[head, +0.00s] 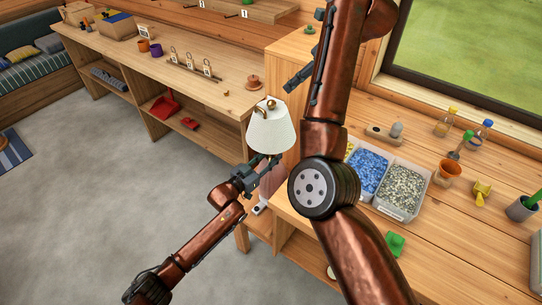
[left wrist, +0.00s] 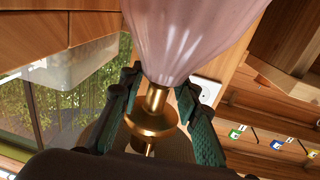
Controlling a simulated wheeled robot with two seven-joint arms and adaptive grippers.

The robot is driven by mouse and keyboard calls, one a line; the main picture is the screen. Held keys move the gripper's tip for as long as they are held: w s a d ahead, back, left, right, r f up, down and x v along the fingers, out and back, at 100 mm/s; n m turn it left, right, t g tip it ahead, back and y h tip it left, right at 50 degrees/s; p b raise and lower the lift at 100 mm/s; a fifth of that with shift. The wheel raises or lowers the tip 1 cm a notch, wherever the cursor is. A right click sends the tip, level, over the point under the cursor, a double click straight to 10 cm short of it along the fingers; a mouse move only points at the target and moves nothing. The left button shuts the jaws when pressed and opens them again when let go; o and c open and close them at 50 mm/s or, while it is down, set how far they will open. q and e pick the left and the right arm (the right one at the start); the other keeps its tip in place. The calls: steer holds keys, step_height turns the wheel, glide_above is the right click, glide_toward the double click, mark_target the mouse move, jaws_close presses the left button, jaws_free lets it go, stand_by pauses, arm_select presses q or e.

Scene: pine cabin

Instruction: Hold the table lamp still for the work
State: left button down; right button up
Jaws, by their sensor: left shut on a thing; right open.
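The table lamp has a white shade (head: 271,132) with a brass fitting on top and a pinkish body (head: 270,180) below it, by the corner of the wooden benches. My left gripper (head: 259,171) is shut on the lamp just below the shade. In the left wrist view its dark green fingers (left wrist: 157,98) stand on either side of the brass neck (left wrist: 152,118), beside the pink body (left wrist: 195,35). I cannot tell whether the lamp's foot rests on anything. My right gripper (head: 299,78) is open; its dark fingers show partly beside my right arm, which hides the rest.
Bins of blue (head: 369,172) and grey pieces (head: 402,190) stand on the right bench, with an orange funnel (head: 448,174) and a green block (head: 396,244). The left bench holds padlocks (head: 190,63) and a wooden knob (head: 254,83). A red dustpan (head: 165,106) lies below.

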arm_select(q)
steer(key=c, duration=1.7)
jaws_free()
steer(key=shift+a+f, duration=0.1)
steer(key=shift+f, duration=0.55)
steer(key=o, duration=0.3)
steer(key=shift+r, duration=0.35)
steer(key=v, duration=1.1)
steer(key=shift+s+a, duration=0.3)
steer(key=shift+r, duration=0.1)
